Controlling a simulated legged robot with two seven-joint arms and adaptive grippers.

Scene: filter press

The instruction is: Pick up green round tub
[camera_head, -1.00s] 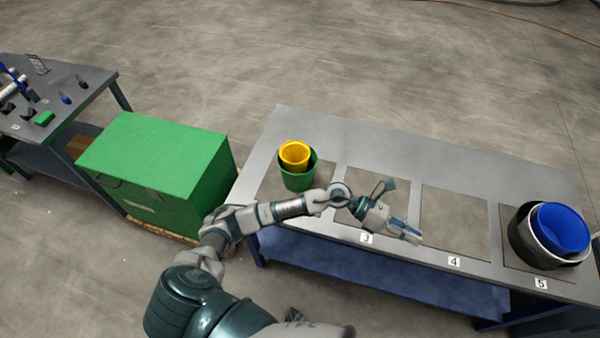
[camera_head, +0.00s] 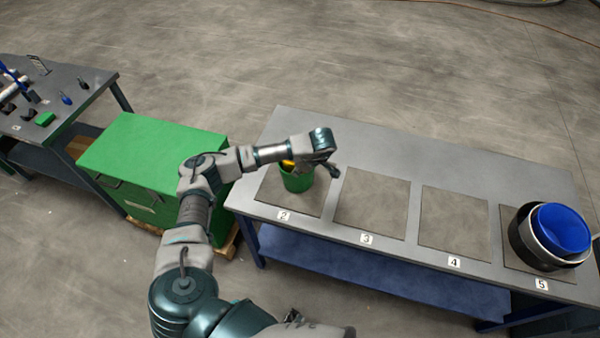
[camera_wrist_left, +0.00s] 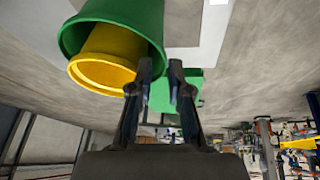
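The green round tub (camera_head: 298,183) stands upright on the mat marked 2 at the left of the long table. A yellow tub (camera_head: 288,165) sits inside it, mostly hidden behind my arm in the head view. My left gripper (camera_head: 331,170) is at the tub's upper right rim. In the left wrist view the fingers (camera_wrist_left: 160,68) are apart, with the green tub (camera_wrist_left: 150,18) and yellow tub (camera_wrist_left: 105,62) at upper left. One fingertip overlaps the tubs' rims in that view; I cannot tell whether it touches. My right gripper is not in view.
Mats 3 (camera_head: 371,203) and 4 (camera_head: 455,220) are bare. Nested black, white and blue tubs (camera_head: 562,230) stand on mat 5 at the right. A green box (camera_head: 150,165) is left of the table, and another table (camera_head: 70,90) with small items is beyond it.

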